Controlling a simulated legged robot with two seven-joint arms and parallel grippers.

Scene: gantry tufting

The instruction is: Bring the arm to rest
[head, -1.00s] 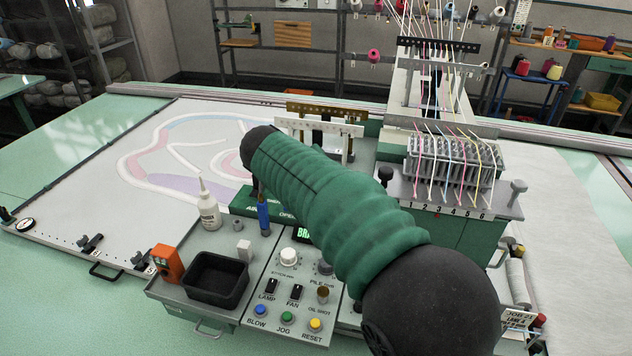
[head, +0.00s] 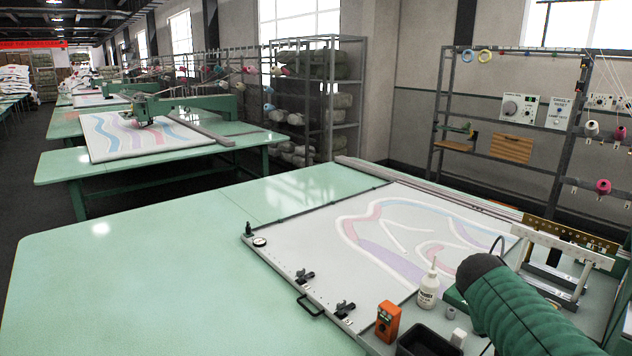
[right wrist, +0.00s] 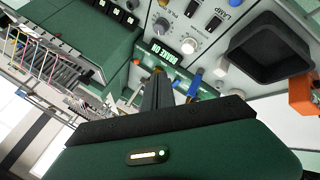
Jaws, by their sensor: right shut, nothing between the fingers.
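My right arm (head: 525,310) comes in at the lower right of the head view as a green ribbed sleeve with a dark end. It hangs over the machine's control console, and its gripper is hidden there. In the right wrist view my right gripper (right wrist: 157,92) has its dark fingers together with nothing between them. The fingers point toward the console's lit "BRAKE ON" display (right wrist: 168,52). A blue tool (right wrist: 195,84) stands close beside the fingers. Whether they touch cannot be told. My left gripper is in neither view.
A black tray (head: 402,350), an orange device (head: 387,320) and a white bottle (head: 428,288) sit near the arm. The framed cloth (head: 400,235) lies behind them. The green table (head: 150,270) at left is clear. Threaded needle rows (right wrist: 45,62) show in the wrist view.

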